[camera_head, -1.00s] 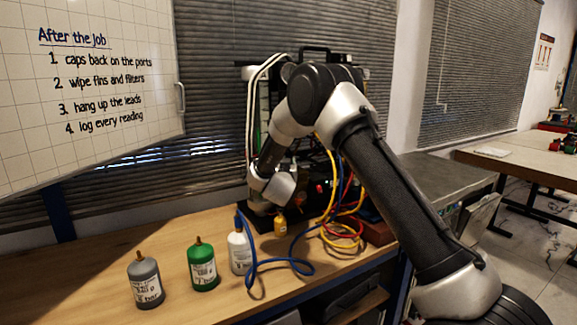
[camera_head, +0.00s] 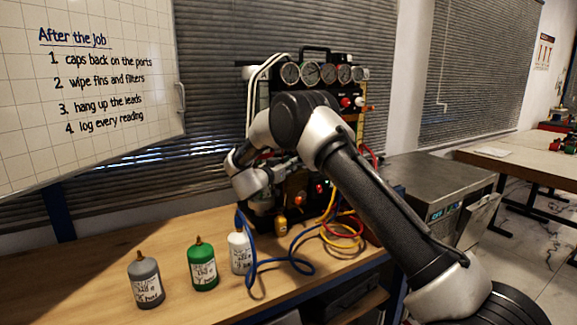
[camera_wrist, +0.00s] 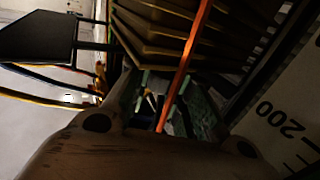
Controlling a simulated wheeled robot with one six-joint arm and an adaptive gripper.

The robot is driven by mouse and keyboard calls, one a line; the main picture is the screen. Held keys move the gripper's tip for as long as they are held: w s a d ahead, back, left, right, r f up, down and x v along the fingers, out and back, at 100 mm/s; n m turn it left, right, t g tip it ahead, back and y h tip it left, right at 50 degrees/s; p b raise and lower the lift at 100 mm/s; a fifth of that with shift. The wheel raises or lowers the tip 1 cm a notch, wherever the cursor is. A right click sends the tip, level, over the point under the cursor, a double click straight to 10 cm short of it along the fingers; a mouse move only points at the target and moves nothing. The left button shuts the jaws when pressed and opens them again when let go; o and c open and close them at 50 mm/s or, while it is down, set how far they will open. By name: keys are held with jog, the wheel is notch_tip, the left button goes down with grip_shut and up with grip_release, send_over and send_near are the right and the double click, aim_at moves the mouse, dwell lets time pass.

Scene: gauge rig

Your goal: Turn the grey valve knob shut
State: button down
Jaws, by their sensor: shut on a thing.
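My gripper (camera_wrist: 163,100) shows in the wrist view, with its fingers reaching up from the bottom into the shadowed rig. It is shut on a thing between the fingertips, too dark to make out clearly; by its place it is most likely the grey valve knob. In the head view my arm stands in front of the gauge rig (camera_head: 318,75), and its wrist hides the fingertips. The grey knob cannot be seen there. A row of several round gauges shows along the rig's top.
A grey bottle (camera_head: 147,285), a green bottle (camera_head: 203,270) and a white bottle (camera_head: 240,252) stand on the wooden bench (camera_head: 100,270). Blue, yellow and red hoses loop in front of the rig. An orange strip (camera_wrist: 187,62) crosses the wrist view.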

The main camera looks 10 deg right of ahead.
jog(key=c, duration=1.3)
grip_release()
jog(key=shift+o, duration=0.2)
